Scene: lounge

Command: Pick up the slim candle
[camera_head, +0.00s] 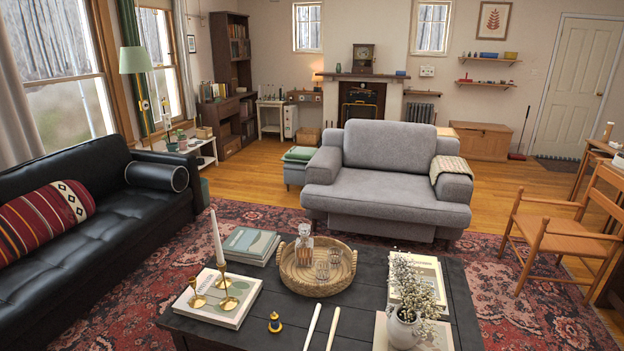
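A slim white candle (216,238) stands upright, with a slight tilt, in a brass candle holder (228,300) on a book at the left of the dark coffee table (270,305). A second, shorter brass holder (196,296) beside it holds no candle that I can see. Two long, slim white sticks, a left one (312,327) and a right one (333,328), reach up from the bottom edge over the table; they look like candles, but their lower ends are cut off. Neither of my grippers is in view.
A woven tray (345,284) with a decanter (304,244) and glasses stands mid-table. Books (250,245), a small blue-and-gold object (275,322) and a white vase of flowers (404,326) surround it. A black sofa (120,210) is left, a grey armchair (390,185) behind.

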